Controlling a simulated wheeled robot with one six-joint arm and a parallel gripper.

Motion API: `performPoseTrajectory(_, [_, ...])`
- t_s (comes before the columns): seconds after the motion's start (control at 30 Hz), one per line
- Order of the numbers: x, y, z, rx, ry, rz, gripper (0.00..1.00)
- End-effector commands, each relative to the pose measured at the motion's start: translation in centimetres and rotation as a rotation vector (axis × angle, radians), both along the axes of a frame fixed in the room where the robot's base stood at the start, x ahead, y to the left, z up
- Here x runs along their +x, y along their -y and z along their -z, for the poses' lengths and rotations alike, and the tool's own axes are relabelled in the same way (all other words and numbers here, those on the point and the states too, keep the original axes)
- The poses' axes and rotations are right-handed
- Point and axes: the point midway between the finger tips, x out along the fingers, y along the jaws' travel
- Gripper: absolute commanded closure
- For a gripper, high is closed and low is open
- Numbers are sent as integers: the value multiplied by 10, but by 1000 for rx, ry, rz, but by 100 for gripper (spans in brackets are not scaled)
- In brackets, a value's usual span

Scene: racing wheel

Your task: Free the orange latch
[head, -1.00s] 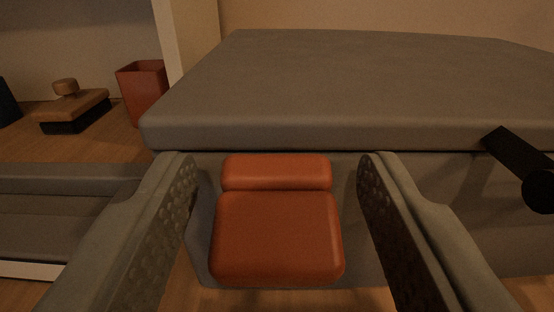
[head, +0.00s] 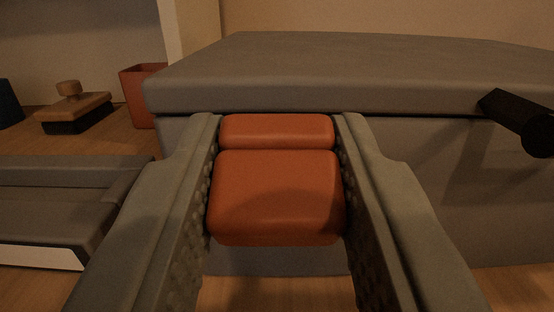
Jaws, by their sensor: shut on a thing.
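The orange latch (head: 277,195) sits on the front face of a large grey box (head: 330,72), just below the lid's edge. It has a narrow upper piece and a larger lower piece. My gripper (head: 277,135) is shut on the latch, with one finger against its left side and one against its right. The fingers' inner pads are partly hidden by the latch.
A black cylindrical handle (head: 520,122) sticks out from the box at right. A wooden-handled brush (head: 75,110) and a red cup (head: 140,95) stand at left. A low grey item (head: 60,215) lies at lower left. A pale post (head: 188,35) rises behind the box.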

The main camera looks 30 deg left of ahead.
Motion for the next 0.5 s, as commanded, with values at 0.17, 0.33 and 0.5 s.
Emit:
performPoseTrajectory(0.17, [-3, 2, 8, 78, 112, 1, 92])
performPoseTrajectory(0.33, [-4, 3, 14, 159, 233, 1, 92])
performPoseTrajectory(0.5, [-6, 4, 19, 235, 346, 0, 92])
